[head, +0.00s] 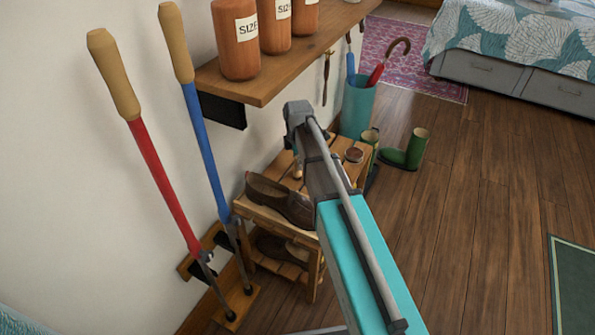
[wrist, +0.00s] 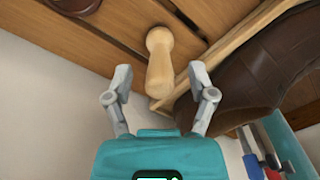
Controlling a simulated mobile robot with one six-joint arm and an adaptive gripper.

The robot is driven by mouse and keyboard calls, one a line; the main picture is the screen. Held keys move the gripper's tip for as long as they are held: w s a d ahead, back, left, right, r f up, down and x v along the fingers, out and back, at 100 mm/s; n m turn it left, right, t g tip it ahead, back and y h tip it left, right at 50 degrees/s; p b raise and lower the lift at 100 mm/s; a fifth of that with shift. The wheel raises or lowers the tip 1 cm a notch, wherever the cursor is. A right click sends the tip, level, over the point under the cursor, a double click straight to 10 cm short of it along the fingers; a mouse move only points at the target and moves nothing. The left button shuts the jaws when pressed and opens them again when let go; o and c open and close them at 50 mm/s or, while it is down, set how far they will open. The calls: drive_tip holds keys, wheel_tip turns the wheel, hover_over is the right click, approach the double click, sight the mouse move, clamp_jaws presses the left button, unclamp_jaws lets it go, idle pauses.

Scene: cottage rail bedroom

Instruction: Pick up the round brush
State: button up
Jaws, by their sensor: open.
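A pale wooden turned handle, which looks like the round brush (wrist: 160,62), is in the middle of the wrist view on the slatted top of the wooden shoe rack (wrist: 115,30). The brush's head is not clearly visible. In the head view a small part of a pale handle (head: 297,173) shows beside my arm. My gripper (wrist: 160,84) is open, with one finger on each side of the handle's near end in the picture. I see no contact. In the head view my arm hides most of the gripper.
A brown shoe (head: 280,199) lies close to the handle; it fills the right of the wrist view (wrist: 262,70). A round tin (head: 354,154) is on the rack. Above is a shelf (head: 285,68) with orange jars (head: 236,40). An umbrella stand (head: 356,108) and green boots (head: 417,147) stand beyond.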

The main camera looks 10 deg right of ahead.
idle(0.3)
clamp_jaws()
drive_tip(key=shift+r, duration=0.1)
idle(0.4)
wheel_tip(320, 180, up, 3)
drive_tip(key=p, duration=0.3)
drive_tip(key=shift+r, duration=0.1)
drive_tip(key=s+d+r+p, duration=0.1)
drive_tip(key=s+r+p, duration=0.8)
drive_tip(key=s, duration=0.5)
drive_tip(key=shift+r+p, duration=0.3)
drive_tip(key=shift+p, duration=0.2)
